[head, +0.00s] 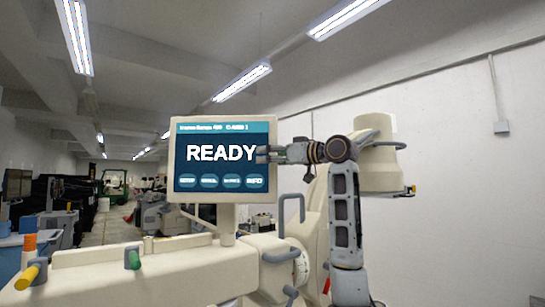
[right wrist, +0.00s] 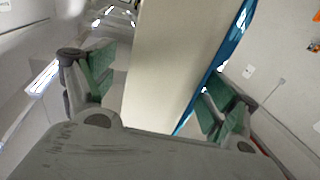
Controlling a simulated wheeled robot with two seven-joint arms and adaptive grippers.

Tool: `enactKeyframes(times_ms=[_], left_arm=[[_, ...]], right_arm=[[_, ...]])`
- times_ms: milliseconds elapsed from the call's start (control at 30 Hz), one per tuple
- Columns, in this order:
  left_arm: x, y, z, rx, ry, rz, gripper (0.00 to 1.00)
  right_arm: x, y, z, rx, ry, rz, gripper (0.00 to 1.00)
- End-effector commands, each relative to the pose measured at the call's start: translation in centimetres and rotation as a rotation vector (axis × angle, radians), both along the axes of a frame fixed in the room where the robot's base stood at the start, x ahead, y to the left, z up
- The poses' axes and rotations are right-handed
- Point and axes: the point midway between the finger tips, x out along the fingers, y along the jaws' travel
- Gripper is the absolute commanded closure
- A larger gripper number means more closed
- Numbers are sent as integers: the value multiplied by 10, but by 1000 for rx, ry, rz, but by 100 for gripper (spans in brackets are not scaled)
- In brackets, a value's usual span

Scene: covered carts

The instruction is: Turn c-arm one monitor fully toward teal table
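The c-arm monitor (head: 222,196) stands on a short post on the cream c-arm body (head: 120,272). Its screen reads "READY" and faces my head camera. Its small header seems to read "C-ARM 1". My right gripper (head: 263,154) is at the monitor's right edge. In the right wrist view the open fingers (right wrist: 160,95) straddle the cream monitor housing (right wrist: 165,60), with the blue screen on the right side. I cannot tell whether the pads touch it. My left gripper is in neither view. A blue table or cabinet (head: 10,258) is at far left; I cannot tell whether it is the teal table.
A cream c-arm head (head: 379,170) rises behind my right arm. Grey handles (head: 292,208) and colored knobs (head: 132,258) stick out from the c-arm body. A white wall (head: 470,200) is on the right. Dark equipment (head: 75,195) stands along the left aisle.

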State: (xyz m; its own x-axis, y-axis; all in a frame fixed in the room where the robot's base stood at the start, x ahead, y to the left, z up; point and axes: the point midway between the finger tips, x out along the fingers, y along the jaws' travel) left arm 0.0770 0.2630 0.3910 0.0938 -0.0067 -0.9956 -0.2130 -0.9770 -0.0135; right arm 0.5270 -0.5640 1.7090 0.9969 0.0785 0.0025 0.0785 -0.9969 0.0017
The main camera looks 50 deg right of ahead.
Motion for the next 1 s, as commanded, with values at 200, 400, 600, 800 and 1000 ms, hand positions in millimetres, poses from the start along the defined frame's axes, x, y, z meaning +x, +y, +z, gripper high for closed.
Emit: enactKeyframes(times_ms=[200, 400, 600, 800, 1000], left_arm=[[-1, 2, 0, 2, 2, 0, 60], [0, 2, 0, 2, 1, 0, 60], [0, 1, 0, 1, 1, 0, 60], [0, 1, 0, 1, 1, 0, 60], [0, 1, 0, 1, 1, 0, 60]], right_arm=[[-4, -2, -2, 1, 4, -5, 21], [-24, -3, 0, -1, 2, -5, 21], [-52, -4, 0, -2, 0, -4, 21], [-82, -5, 1, -2, -1, -3, 21], [-107, -6, 1, -3, -1, -2, 21]])
